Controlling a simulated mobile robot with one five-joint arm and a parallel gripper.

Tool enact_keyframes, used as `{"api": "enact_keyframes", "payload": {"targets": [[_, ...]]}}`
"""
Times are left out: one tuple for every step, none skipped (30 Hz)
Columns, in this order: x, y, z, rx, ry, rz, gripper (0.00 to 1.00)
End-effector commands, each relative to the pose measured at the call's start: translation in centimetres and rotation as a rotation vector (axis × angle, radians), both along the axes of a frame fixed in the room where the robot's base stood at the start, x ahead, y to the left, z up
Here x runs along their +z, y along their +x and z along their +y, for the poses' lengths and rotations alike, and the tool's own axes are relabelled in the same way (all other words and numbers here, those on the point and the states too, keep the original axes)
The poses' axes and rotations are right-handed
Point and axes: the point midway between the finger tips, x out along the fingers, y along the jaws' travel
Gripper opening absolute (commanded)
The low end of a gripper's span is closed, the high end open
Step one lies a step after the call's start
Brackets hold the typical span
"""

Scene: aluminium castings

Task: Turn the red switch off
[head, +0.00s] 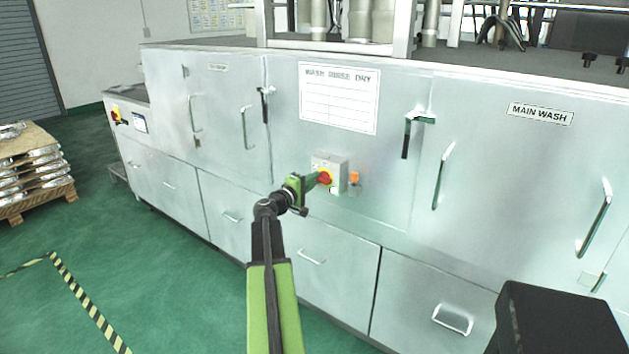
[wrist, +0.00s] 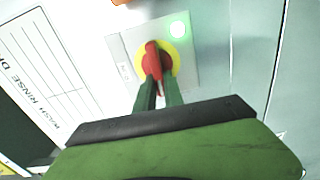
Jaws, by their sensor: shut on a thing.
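The red switch (head: 325,177) is a rotary knob on a yellow disc, set in a pale grey box on the front of the steel washing machine. It also shows in the wrist view (wrist: 152,60), where the knob's grip looks slightly tilted from the picture's vertical. A lit white-green lamp (wrist: 179,29) is on the same plate. My gripper (head: 313,180) reaches the switch from the left in the head view. Its two green fingers (wrist: 158,88) are shut on the red knob, hiding the knob's lower end in the wrist view.
An orange device (head: 354,178) sits just right of the switch box. Door handles (head: 443,176) and drawer handles (head: 312,257) stick out from the machine front. A pallet of castings (head: 35,170) stands at the left. The green floor between is clear.

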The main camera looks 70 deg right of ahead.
Motion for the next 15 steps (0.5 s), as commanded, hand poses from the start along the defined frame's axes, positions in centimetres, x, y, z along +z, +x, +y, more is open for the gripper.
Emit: {"api": "enact_keyframes", "payload": {"targets": [[-0.21,0.0,0.13,-0.001,0.006,0.007,0.0],[-0.22,-0.01,0.14,-0.001,0.008,0.013,0.0],[-0.24,-0.01,0.14,-0.001,0.01,0.02,0.0],[-0.25,-0.01,0.14,-0.001,0.011,0.025,0.0],[-0.25,-0.01,0.14,-0.001,0.012,0.029,0.0],[-0.26,-0.02,0.14,-0.001,0.013,0.034,0.0],[-0.26,-0.02,0.14,-0.001,0.014,0.037,0.0],[-0.27,-0.02,0.13,-0.001,0.014,0.039,0.0],[-0.27,-0.02,0.13,-0.001,0.015,0.04,0.0],[-0.27,-0.03,0.13,-0.001,0.015,0.041,0.0],[-0.27,-0.03,0.13,-0.001,0.015,0.042,0.0],[-0.27,-0.03,0.13,-0.001,0.015,0.042,0.0],[-0.27,-0.03,0.13,-0.001,0.015,0.042,0.0],[-0.27,-0.04,0.13,-0.002,0.015,0.042,0.0],[-0.27,-0.04,0.13,-0.002,0.015,0.042,0.0]]}}
